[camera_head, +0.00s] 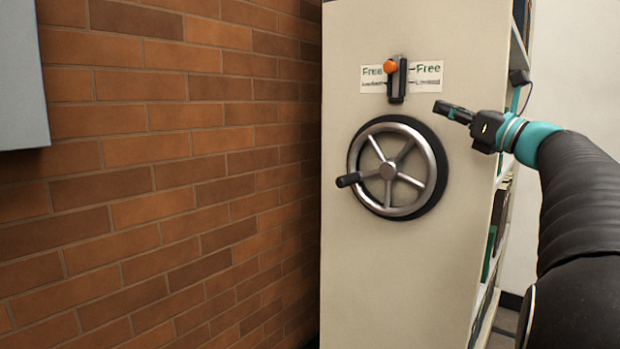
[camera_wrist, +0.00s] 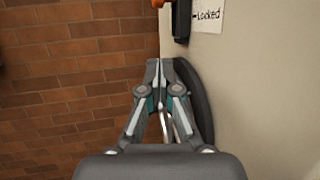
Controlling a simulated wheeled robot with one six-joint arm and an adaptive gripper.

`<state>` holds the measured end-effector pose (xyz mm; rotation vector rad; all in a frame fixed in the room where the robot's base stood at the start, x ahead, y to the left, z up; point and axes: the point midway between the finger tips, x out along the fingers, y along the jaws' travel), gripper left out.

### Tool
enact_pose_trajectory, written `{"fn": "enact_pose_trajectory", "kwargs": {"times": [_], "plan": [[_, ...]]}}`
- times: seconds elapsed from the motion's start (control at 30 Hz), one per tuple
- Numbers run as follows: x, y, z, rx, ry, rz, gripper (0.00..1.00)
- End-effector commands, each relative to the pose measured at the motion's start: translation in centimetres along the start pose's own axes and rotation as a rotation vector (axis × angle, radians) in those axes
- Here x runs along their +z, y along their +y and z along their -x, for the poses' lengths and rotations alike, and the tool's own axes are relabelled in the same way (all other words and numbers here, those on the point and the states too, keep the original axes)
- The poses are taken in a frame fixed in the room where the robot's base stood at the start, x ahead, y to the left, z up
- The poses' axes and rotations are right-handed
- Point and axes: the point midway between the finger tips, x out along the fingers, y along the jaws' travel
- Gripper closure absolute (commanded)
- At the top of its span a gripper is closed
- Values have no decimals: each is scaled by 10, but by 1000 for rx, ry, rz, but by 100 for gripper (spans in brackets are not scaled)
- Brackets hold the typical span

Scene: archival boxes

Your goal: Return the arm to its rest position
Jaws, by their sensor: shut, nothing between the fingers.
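My gripper (camera_head: 455,112) is in front of the cream shelf end panel (camera_head: 460,250), to the right of the lever and above the right side of the handwheel. In the wrist view my gripper (camera_wrist: 163,66) has its fingertips together with nothing between them. The lever (camera_head: 397,80) has an orange knob (camera_head: 390,66) at the upper left, beside the word "Free". The handwheel (camera_head: 437,178) is a metal ring with spokes and a dark handle (camera_head: 348,180) at its left. The gripper looks apart from lever and wheel.
A brick wall (camera_head: 150,200) fills the left side. A grey box-like object (camera_head: 22,80) juts in at the upper left. Shelves (camera_head: 510,140) with files stand behind the panel's right edge, close to my arm. Open space lies in front of the panel.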

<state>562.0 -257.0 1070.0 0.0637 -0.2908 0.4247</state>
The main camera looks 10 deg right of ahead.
Motion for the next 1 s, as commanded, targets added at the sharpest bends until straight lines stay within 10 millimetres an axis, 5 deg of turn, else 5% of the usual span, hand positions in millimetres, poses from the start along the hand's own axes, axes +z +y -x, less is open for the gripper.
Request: {"fn": "enact_pose_trajectory", "kwargs": {"times": [0.17, 0.3, 0.47, 0.7, 1.0], "plan": [[-24, 33, -15, 34, 97, 88, 100], [-74, 97, -26, 127, 283, 289, 100], [-140, 178, -14, 314, 502, 599, 100], [-227, 279, 56, 728, 725, 1133, 100], [-302, 342, 176, 1393, 740, 1839, 100]]}}
